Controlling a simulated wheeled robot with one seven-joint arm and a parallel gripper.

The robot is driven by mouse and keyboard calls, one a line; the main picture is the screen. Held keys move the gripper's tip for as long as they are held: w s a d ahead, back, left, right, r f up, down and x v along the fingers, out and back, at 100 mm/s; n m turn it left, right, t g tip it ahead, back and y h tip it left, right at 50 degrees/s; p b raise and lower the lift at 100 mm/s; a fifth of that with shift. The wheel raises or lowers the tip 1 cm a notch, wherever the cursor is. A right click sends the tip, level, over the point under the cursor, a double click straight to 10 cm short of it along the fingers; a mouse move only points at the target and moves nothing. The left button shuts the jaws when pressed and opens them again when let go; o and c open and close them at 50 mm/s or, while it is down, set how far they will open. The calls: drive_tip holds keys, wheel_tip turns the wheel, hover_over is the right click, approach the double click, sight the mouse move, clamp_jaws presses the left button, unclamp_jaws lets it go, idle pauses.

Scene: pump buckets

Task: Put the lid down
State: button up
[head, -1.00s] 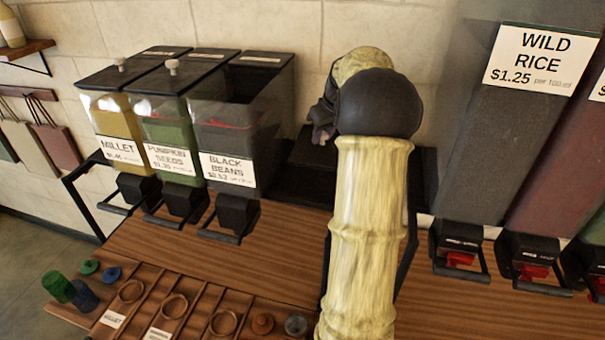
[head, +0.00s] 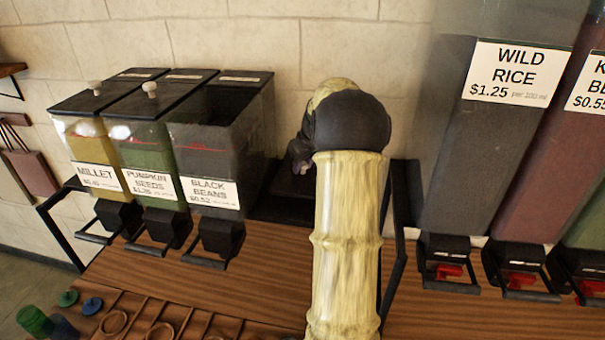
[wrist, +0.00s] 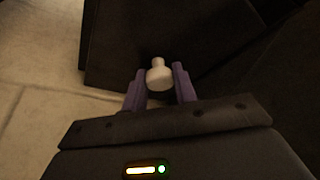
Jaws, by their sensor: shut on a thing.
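My gripper (wrist: 160,88) has its purple fingers on either side of a white knob (wrist: 159,77) in the wrist view, shut on it. The knob stands on a dark flat panel (wrist: 125,45), which looks like the lid. In the head view my gripper (head: 303,165) is mostly hidden behind my arm, to the right of the black beans bin (head: 215,150). That bin's front top is open, with no knobbed cover on it. I cannot tell whether the lid touches the dark surface (head: 268,200) below.
The millet bin (head: 90,150) and pumpkin seeds bin (head: 150,155) have knobbed lids. A tall wild rice dispenser (head: 480,150) stands at right. The wooden counter (head: 250,280) has free room in front. A wooden rack (head: 170,310) lies at the front left.

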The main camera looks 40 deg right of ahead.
sight(305, 170)
drive_tip(key=shift+w, duration=0.1)
drive_tip(key=shift+f+p, duration=0.55)
drive_tip(key=shift+f, duration=1.4)
drive_tip(key=o, duration=1)
drive_tip(key=shift+f, duration=0.1)
drive_tip(key=shift+o, duration=0.2)
drive_tip(key=shift+r, duration=0.6)
drive_tip(key=b+v, duration=0.3)
drive_tip(key=v, duration=0.8)
drive_tip(key=shift+s, duration=0.2)
